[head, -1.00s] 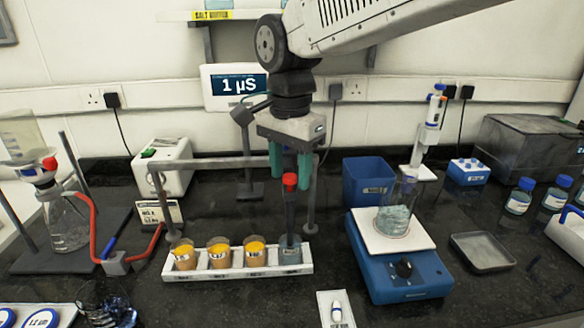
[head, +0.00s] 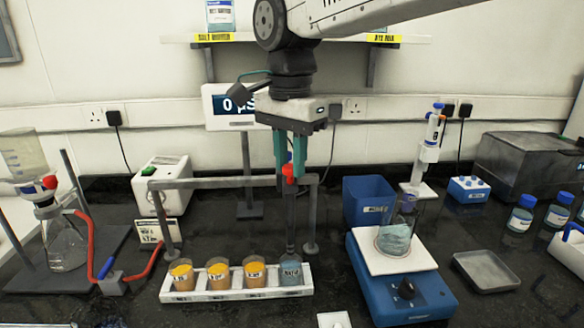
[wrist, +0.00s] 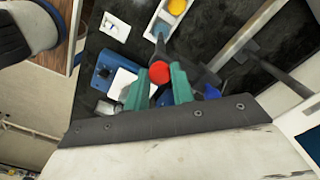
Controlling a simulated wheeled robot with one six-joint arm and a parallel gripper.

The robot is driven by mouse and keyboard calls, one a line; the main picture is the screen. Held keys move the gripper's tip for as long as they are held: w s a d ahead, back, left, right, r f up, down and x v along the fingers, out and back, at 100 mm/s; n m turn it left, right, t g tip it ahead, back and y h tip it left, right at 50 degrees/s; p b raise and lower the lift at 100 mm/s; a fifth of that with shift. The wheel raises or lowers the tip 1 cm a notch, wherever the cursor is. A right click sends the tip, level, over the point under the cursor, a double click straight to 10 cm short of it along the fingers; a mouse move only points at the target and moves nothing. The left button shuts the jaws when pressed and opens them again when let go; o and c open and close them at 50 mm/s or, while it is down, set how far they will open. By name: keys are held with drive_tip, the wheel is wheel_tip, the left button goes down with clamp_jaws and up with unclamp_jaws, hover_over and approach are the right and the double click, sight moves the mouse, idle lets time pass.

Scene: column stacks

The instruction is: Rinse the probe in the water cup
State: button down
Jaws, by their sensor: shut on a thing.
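The probe has a red top (head: 289,171) and a dark upright shaft (head: 290,215). Its lower end reaches the water cup (head: 290,274), the grey-blue cup at the right end of the white rack (head: 236,295); how deep it sits I cannot tell. My gripper (head: 290,163) is above the cup with its green fingers closed on the probe's red top. In the wrist view the red top (wrist: 159,72) sits between the two fingers. A meter display (head: 233,105) behind my gripper is partly hidden and seems to read 0 µS.
Three orange-filled cups (head: 219,275) share the rack. A grey frame (head: 222,184) stands behind it. A blue stirrer (head: 405,295) with a beaker (head: 396,235) is close on the right, a blue bin (head: 369,200) behind. Flask and red tubing (head: 65,245) stand left.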

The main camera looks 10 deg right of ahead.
drive_tip(key=c, duration=1.2)
unclamp_jaws()
drive_tip(key=shift+r, duration=0.2)
drive_tip(key=shift+o, duration=0.2)
wheel_tip(320, 180, up, 8)
drive_tip(key=shift+f, duration=0.1)
